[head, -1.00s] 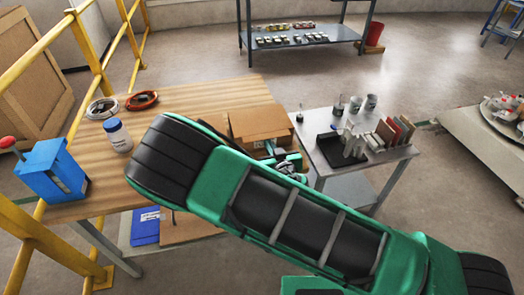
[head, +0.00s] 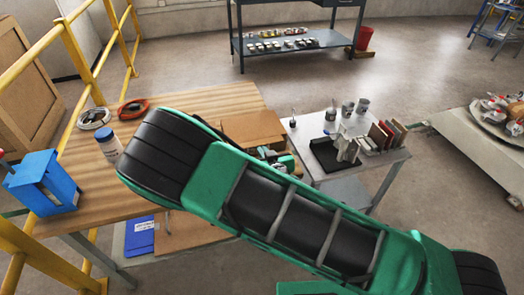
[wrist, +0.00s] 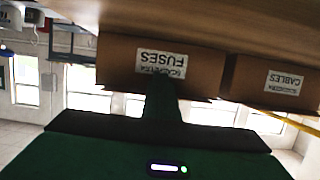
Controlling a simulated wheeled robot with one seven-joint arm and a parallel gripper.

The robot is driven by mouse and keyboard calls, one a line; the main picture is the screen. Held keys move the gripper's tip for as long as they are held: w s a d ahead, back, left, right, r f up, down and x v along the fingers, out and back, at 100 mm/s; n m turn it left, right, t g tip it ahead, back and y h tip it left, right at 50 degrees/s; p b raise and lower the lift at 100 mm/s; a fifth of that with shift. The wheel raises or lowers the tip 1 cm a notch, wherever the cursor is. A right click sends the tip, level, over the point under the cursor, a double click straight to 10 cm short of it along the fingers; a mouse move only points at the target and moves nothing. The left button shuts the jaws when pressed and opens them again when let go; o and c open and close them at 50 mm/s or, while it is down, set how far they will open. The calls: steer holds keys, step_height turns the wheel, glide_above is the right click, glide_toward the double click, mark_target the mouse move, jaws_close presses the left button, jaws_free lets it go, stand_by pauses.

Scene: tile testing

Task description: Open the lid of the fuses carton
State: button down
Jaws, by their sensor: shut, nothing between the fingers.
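The fuses carton (wrist: 205,72) is a brown cardboard box with a white FUSES label, upside down in the wrist view. My gripper (wrist: 162,85) shows there as a narrow green shape in front of the carton's labelled face, overlapping the label's edge. It is shut and holds nothing; I cannot tell whether it touches the carton. In the head view a brown cardboard top (head: 253,127) shows on the wooden table behind my arm, and part of my gripper (head: 278,158) shows beside it. My arm hides the front. I cannot clearly tell how the lid stands.
A CABLES carton (wrist: 240,85) stands beside the fuses carton. A grey side table (head: 325,125) with a black tray stands to the right.

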steer(key=shift+r, duration=1)
steer(key=shift+w+a+r, duration=0.1)
steer(key=shift+w+r, duration=0.3)
steer(key=shift+r, duration=0.3)
steer(key=shift+w+a+r, duration=0.1)
steer(key=shift+w+r, duration=0.3)
steer(key=shift+r, duration=0.25)
steer(key=shift+w+a+r, duration=0.1)
steer(key=shift+w+r, duration=0.15)
steer(key=shift+r, duration=0.5)
steer(key=shift+w+r, duration=0.25)
steer(key=shift+r, duration=0.45)
